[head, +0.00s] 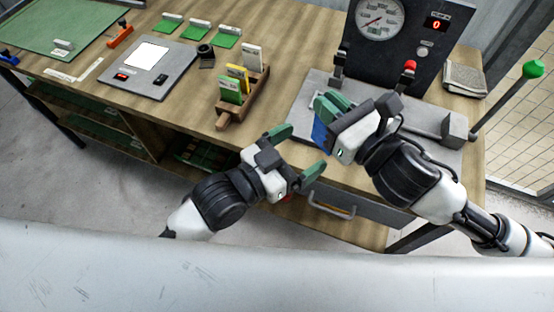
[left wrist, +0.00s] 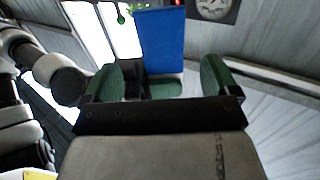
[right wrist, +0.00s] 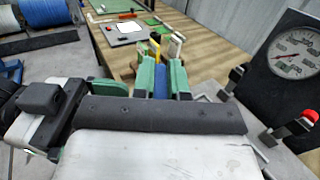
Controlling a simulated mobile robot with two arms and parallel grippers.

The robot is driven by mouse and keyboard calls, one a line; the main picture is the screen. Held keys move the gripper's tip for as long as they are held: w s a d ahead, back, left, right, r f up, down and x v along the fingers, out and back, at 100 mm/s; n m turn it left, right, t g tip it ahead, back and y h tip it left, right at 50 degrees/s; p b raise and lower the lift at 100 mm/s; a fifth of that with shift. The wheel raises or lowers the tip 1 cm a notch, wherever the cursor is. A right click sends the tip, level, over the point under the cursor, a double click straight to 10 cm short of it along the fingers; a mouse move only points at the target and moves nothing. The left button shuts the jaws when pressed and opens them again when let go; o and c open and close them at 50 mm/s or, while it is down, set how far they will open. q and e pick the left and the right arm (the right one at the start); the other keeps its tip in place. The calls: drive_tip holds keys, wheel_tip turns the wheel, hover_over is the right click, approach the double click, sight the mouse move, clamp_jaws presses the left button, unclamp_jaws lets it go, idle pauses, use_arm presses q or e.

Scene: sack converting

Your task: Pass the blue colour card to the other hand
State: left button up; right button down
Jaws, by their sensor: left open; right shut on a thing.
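The blue colour card (head: 321,134) is held in my right gripper (head: 332,104), which is shut on it above the front of the grey test plate. In the right wrist view the card (right wrist: 160,82) shows as a narrow blue strip between the green fingers (right wrist: 162,80). In the left wrist view the card (left wrist: 161,42) stands broad side on, beyond and between the open fingers of my left gripper (left wrist: 160,82). In the head view my left gripper (head: 298,152) is open and empty, below and left of the card, near the table's front edge.
A wooden card rack (head: 226,120) with green, yellow and white cards stands left of my right gripper. A gauge panel (head: 400,45) and a green-knobbed lever (head: 533,69) are at the right. A drawer handle (head: 331,209) sits below the table edge.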

sight(323, 135)
use_arm(q)
drive_tip(key=x, duration=0.5)
drive_tip(key=shift+w+d, duration=0.25)
drive_tip(key=shift+c, duration=0.3)
drive_tip(key=c, duration=0.9)
drive_tip(key=shift+c, duration=0.2)
use_arm(e)
drive_tip(key=c, duration=1.1)
unclamp_jaws()
drive_tip(key=shift+r, duration=0.1)
